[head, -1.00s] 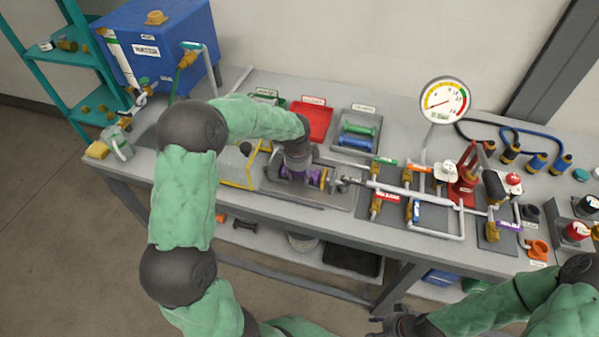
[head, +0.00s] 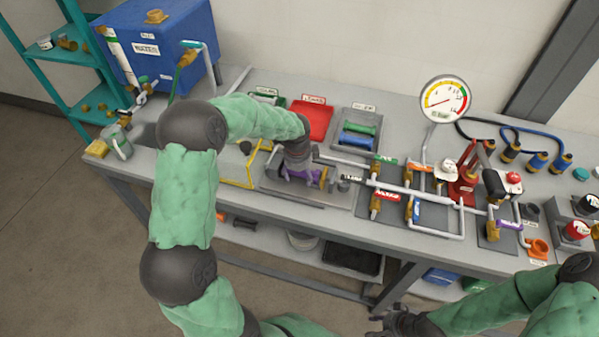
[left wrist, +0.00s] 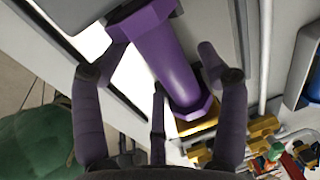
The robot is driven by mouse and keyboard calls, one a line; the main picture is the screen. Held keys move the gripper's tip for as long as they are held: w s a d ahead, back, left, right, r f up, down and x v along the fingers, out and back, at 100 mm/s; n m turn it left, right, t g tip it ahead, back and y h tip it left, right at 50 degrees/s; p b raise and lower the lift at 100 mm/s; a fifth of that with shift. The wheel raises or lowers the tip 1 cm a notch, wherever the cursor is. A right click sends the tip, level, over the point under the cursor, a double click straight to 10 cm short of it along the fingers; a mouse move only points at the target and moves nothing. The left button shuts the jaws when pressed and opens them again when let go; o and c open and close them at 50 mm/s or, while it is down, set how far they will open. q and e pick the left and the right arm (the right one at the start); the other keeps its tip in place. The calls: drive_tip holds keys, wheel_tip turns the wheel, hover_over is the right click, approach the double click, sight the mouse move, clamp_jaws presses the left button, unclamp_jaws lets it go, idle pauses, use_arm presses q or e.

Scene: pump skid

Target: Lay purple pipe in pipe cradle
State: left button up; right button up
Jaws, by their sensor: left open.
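The purple pipe (left wrist: 175,60) fills the middle of the left wrist view, with a wide flange at its near end. In the head view a little purple (head: 318,177) shows under my left gripper (head: 300,176). My left gripper (left wrist: 160,85) is open, with its dark fingers on either side of the pipe; whether they touch it is unclear. A grey tray (head: 376,119) at the back holds a green pipe and a blue pipe; its label is too small to read, so I cannot tell if it is the cradle. My right gripper (head: 388,322) is low in front of the bench, its jaws unclear.
A red tray (head: 314,118) stands left of the grey tray. A yellow frame (head: 238,172) stands left of my left gripper. Pipework with valves (head: 412,195) and a gauge (head: 443,100) fill the right. A blue water tank (head: 165,50) stands at the far left.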

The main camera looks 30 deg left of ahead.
use_arm(q)
wheel_tip(320, 180, up, 12)
drive_tip(key=s, duration=0.1)
drive_tip(key=shift+s+d, duration=0.2)
drive_tip(key=shift+s, duration=0.15)
drive_tip(key=shift+f, duration=0.15)
